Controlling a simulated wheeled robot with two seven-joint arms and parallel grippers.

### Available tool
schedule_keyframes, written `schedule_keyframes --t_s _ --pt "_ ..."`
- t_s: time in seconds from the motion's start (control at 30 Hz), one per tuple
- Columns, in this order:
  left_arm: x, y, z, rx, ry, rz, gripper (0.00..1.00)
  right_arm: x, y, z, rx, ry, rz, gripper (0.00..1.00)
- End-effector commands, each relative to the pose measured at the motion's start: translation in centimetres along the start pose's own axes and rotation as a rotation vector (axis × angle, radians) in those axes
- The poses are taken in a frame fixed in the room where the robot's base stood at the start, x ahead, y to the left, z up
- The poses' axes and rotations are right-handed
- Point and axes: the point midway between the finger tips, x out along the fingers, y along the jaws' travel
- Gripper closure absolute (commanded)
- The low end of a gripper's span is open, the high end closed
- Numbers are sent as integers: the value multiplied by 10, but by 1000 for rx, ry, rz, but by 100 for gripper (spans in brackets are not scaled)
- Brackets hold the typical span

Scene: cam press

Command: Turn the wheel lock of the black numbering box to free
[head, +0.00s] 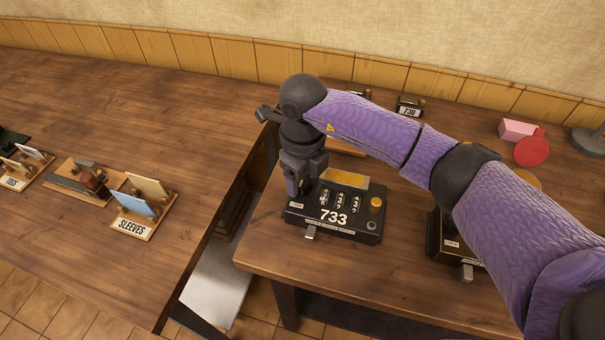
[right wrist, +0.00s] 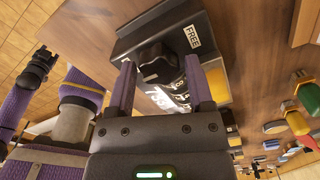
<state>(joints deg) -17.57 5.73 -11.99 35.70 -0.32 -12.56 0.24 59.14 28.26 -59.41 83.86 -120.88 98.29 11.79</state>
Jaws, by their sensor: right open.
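The black numbering box (head: 345,228) stands on the right-hand table with 733 on its face, number wheels and an amber knob on top. My right gripper (head: 305,190) points down over the box's left end. In the right wrist view my right gripper (right wrist: 160,78) is open, one finger on each side of a black knob (right wrist: 152,58), which looks like the wheel lock. A FREE label (right wrist: 193,38) shows beside the knob. I cannot tell whether the fingers touch it. In the head view my gripper hides the knob. Part of my left arm (right wrist: 40,65) shows in the right wrist view.
A second black box (head: 447,240) stands to the right, partly behind my right arm. A small box marked 730 (head: 408,108) and a pink block (head: 517,129) are at the back. A SLEEVES rack (head: 131,227) stands on the left table, across a gap.

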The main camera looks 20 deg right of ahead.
Motion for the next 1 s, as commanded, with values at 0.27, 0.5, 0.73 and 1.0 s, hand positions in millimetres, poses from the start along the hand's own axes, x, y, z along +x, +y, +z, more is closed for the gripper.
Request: schedule_keyframes --t_s 0.27,0.5,0.73,1.0 --pt "0 -1 -2 1 4 -2 41 -1 0 0 0 0 0 75" --pt "0 -2 -2 1 4 -2 41 -1 0 0 -1 0 1 100" --pt "3 -1 -2 0 3 -2 41 0 0 0 -53 0 0 100" --pt "11 -1 0 -1 0 -1 41 0 0 1 -246 -2 -1 100"
